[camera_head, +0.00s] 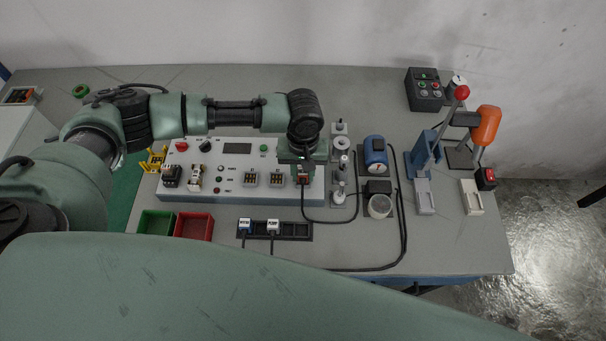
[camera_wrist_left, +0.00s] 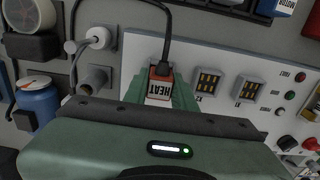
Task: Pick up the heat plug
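The heat plug (camera_head: 303,180) is a small red and white block with a black cable. It sits at the right end of the white control panel (camera_head: 235,190), in line with two sockets. In the left wrist view the heat plug (camera_wrist_left: 159,86) shows its HEAT label, with the cable leaving at the top. My left gripper (camera_head: 302,168) points down directly over it. The green fingers (camera_wrist_left: 165,95) are close around the plug; whether they press on it I cannot tell. The plug's seat is hidden. My right gripper is not in view.
Two labelled plugs (camera_head: 259,225) stand in a black holder in front of the panel. Green (camera_head: 156,223) and red (camera_head: 194,225) bins are to the left. A blue device (camera_head: 375,155) and a lever press (camera_head: 428,155) stand to the right. Cables loop between.

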